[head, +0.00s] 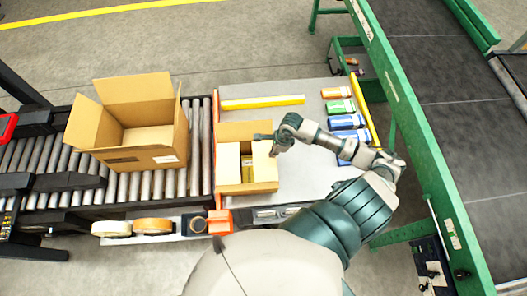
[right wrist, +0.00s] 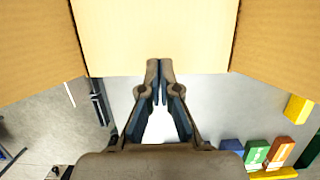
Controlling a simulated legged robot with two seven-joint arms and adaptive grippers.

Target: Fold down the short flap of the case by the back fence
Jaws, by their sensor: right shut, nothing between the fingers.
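In the head view an open cardboard case (head: 262,186) stands on the light work table, in front of a yellow bar (head: 262,102) that looks like the back fence. Its back flap (head: 240,129) shows as a tan panel on the fence side. My right gripper (head: 262,138) is at the case's back right, fingers together and empty. In the right wrist view the shut fingertips (right wrist: 159,64) overlap the lower edge of a cardboard panel (right wrist: 158,30); contact is unclear. My left gripper is out of view.
A larger open box (head: 150,157) stands on the roller conveyor (head: 196,150) at left. Several coloured packs (head: 347,121) lie on the table's right side. Tape rolls (head: 153,226) sit along the front edge. A green-framed conveyor (head: 410,120) bounds the right.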

